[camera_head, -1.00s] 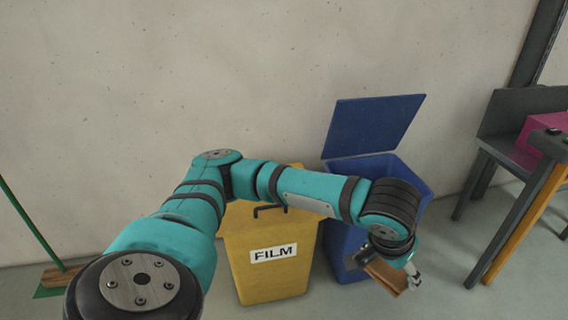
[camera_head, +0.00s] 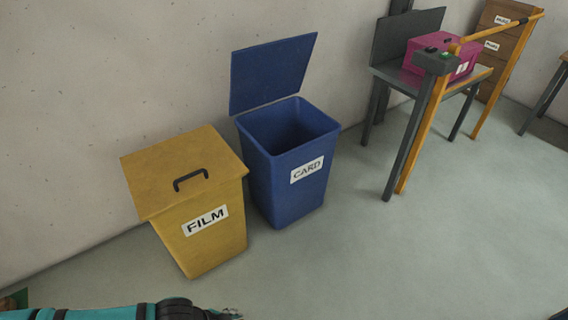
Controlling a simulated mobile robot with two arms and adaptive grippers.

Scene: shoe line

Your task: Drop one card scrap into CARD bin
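The blue CARD bin (camera_head: 288,190) stands against the wall with its lid (camera_head: 273,72) raised. Its inside is dark and I see no scrap in it. My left arm lies along the bottom edge at the left, below the yellow FILM bin and in front of both bins. Only a sliver of my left gripper (camera_head: 231,314) shows at the bottom edge, so its fingers and anything in them are hidden. No card scrap is visible now. My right gripper is not in view.
The yellow FILM bin (camera_head: 199,240), lid closed, stands close to the left of the CARD bin. A grey table (camera_head: 393,72) with a pink box (camera_head: 425,60) and an orange-railed frame (camera_head: 425,125) stand at right. The floor in front is clear.

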